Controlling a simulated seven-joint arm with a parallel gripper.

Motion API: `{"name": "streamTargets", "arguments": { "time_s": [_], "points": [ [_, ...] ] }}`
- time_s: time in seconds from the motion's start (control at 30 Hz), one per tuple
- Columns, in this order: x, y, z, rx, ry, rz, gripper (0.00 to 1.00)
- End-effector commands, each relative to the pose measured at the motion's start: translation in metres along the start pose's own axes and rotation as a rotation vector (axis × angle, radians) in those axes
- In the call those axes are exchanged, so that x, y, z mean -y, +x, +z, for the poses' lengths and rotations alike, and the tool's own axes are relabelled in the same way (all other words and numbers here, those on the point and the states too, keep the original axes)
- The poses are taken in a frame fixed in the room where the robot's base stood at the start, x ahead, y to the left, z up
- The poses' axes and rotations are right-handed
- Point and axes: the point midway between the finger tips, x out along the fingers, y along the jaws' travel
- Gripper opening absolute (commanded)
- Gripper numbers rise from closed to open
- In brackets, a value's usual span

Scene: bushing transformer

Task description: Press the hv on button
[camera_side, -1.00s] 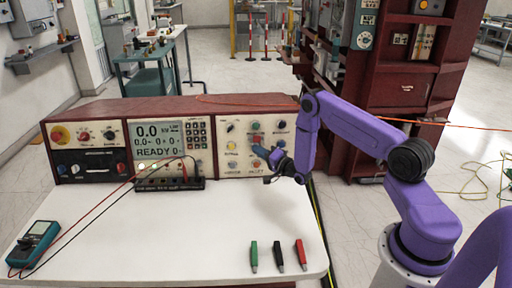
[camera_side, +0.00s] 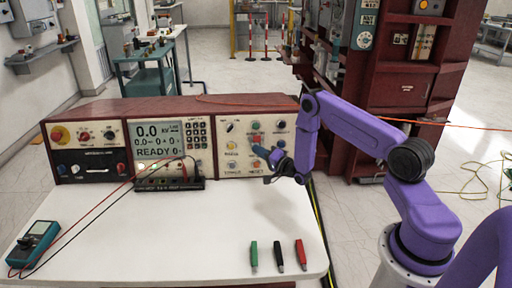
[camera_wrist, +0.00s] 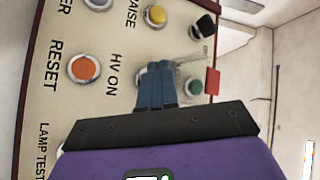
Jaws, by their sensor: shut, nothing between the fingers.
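The control panel (camera_side: 229,184) stands at the back of the white table, with several coloured buttons on its right section. In the wrist view the "HV ON" label (camera_wrist: 115,76) is readable. The button beside that label is mostly hidden behind my fingers; only part of its pale ring shows. My gripper (camera_wrist: 158,69) is shut and empty, its blue fingertips over that spot. I cannot tell whether they touch the button. In the side view my gripper (camera_side: 257,150) is at the panel's right section, pointing left towards it.
In the wrist view an orange button (camera_wrist: 83,68) by "RESET", a yellow button (camera_wrist: 155,16) and a green button (camera_wrist: 195,87) surround the fingers. Green, black and red clips (camera_side: 279,256) lie at the table's front. A multimeter (camera_side: 36,243) lies left.

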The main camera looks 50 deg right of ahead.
Motion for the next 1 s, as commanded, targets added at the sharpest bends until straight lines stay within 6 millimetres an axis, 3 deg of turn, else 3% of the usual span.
{"name": "streamTargets", "arguments": {
  "time_s": [1.0],
  "points": [
    [-0.0044,0.006,-0.0043,0.0,0.0,0.0,0.0]
  ]
}}
